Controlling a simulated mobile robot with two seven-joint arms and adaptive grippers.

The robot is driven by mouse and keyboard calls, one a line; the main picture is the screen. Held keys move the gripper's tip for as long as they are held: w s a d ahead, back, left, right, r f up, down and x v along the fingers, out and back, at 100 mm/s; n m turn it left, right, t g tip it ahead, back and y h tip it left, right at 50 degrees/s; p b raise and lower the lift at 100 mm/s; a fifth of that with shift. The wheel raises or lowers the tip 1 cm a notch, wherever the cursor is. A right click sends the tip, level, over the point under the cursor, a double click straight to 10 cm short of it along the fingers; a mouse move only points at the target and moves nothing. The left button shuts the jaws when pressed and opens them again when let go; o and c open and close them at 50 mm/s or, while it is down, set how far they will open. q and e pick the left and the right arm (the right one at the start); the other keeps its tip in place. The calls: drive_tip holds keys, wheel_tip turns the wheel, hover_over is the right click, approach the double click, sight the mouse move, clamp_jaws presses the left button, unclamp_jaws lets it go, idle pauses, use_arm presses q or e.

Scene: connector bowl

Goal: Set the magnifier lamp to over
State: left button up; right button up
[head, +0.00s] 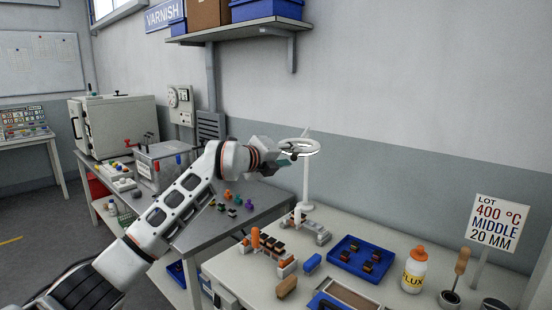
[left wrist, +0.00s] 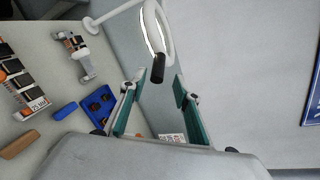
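The magnifier lamp (head: 300,147) is a white ring head on a white post (head: 306,185) at the back of the right-hand table. In the left wrist view the lit ring (left wrist: 165,45) shows at the top, with a short black handle (left wrist: 158,68) pointing toward my fingers. My left gripper (head: 281,157) is at the left side of the ring. In the left wrist view the left gripper (left wrist: 158,84) has its two teal-padded fingers spread, with the handle's end in line with the gap. Contact is not visible. My right gripper is not in view.
Under the lamp are connector blocks (head: 310,230), a blue tray (head: 362,276), a flux bottle (head: 414,270) and a sign (head: 497,223) reading "LOT 400 °C MIDDLE 20 MM". A grey bench (head: 205,235) with small coloured parts stands left. A shelf (head: 240,30) hangs above.

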use_arm(q)
drive_tip(key=v, duration=0.7)
drive_tip(key=shift+s, duration=0.15)
drive_tip(key=shift+d, duration=0.1)
drive_tip(key=s+d+f+n+g+h, duration=0.1)
drive_tip(key=s+d+f+g+h, duration=0.2)
drive_tip(key=s+f, duration=0.35)
drive_tip(key=s+d+f+n+h, duration=0.1)
drive_tip(key=s+d+f+h, duration=0.25)
drive_tip(key=s+f, duration=0.35)
drive_tip(key=s+a+f+n+t+y, duration=0.2)
drive_tip(key=s+a+f+n+y, duration=0.15)
drive_tip(key=a+f+n, duration=0.45)
drive_tip(key=s+a+f+n+t+y, duration=0.3)
drive_tip(key=s+a+f+n, duration=0.15)
drive_tip(key=f, duration=0.55)
drive_tip(key=s+a+f+n+t+y, duration=0.25)
drive_tip(key=a+f+n, duration=0.25)
drive_tip(key=f+n, duration=0.35)
drive_tip(key=s+a+f+n+g+y, duration=0.1)
drive_tip(key=s+a+f+n+g, duration=0.1)
drive_tip(key=s+f, duration=0.6)
drive_tip(key=s+a+f+n+g+y, duration=0.1)
drive_tip(key=s+a+f+g+y, duration=0.1)
drive_tip(key=s+f, duration=0.6)
drive_tip(key=s+a+g, duration=0.1)
drive_tip(key=s+g, duration=0.1)
drive_tip(key=shift+s+a+f+n+g, duration=0.2)
drive_tip(key=shift+a+f+n+g, duration=0.1)
drive_tip(key=shift+f+n+g, duration=0.1)
